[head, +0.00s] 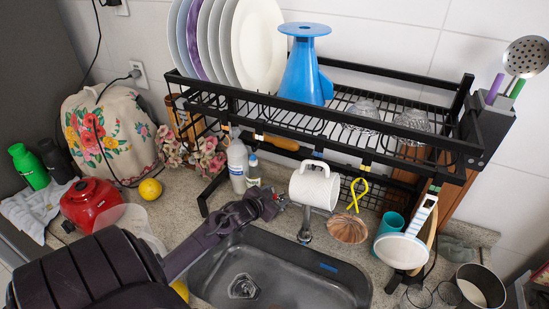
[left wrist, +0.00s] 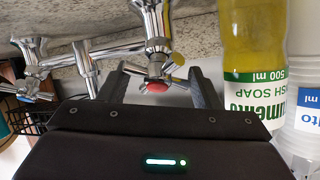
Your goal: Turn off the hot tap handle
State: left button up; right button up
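The hot tap handle (left wrist: 157,75), chrome with several short spokes and a red cap, faces me in the left wrist view. My left gripper (left wrist: 161,72) is open, with one finger on each side of the handle. Gaps show between the fingers and the spokes, so they do not seem to close on it. In the head view the left gripper (head: 272,198) is behind the sink, left of the hanging white mug, with a small bit of red at its tip. The other tap handle (left wrist: 36,92) is at the left of the wrist view. My right gripper is not in view.
A green-labelled dish soap bottle (left wrist: 252,70) stands close right of the fingers in the wrist view. The black rack (head: 330,125) spans above, with a white mug (head: 314,186) hanging beside the gripper. The sink basin (head: 280,268) below is open.

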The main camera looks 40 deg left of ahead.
pick_arm(q)
jog(key=shift+o, duration=0.3)
jog(key=shift+s+f, duration=0.2)
jog(key=shift+f, duration=0.15)
jog(key=b+v, duration=0.1)
jog(key=v, duration=0.5)
jog(key=shift+s+d, duration=0.1)
jog(key=shift+s, duration=0.15)
jog(key=shift+s+d+r, duration=0.1)
jog(key=shift+s+r, duration=0.2)
jog(key=shift+s, duration=0.25)
jog(key=shift+f, duration=0.1)
